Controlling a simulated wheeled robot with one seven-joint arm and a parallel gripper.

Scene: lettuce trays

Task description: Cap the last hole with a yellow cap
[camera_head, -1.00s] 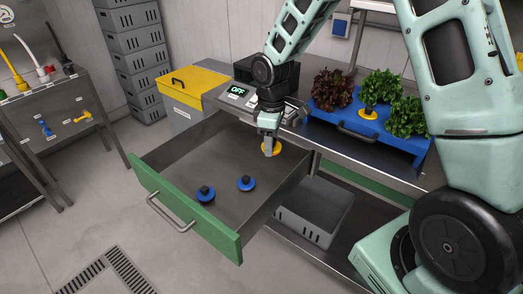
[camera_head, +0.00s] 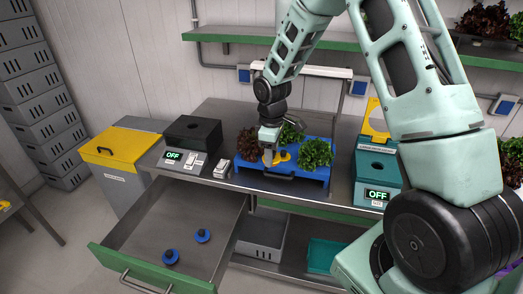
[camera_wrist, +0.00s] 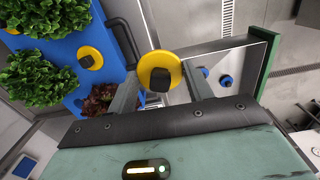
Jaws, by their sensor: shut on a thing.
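My gripper (camera_head: 268,158) is shut on a yellow cap with a dark knob, seen close up in the wrist view (camera_wrist: 160,66) between the fingers. In the head view it hangs over the front of the blue tray (camera_head: 306,181), near its black handle. The tray carries dark red lettuce (camera_head: 249,146) on the left and green lettuce (camera_head: 315,152) on the right. Another yellow cap sits on the tray in the wrist view (camera_wrist: 90,57). In the head view the two yellow caps overlap around the gripper. I see no open hole clearly.
The steel drawer (camera_head: 195,225) stands open with two blue caps (camera_head: 170,256) in it. A dark box and OFF panel (camera_head: 173,157) stand left of the tray; a teal box (camera_head: 375,172) with a raised yellow lid stands right. A yellow-lidded bin (camera_head: 114,150) is further left.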

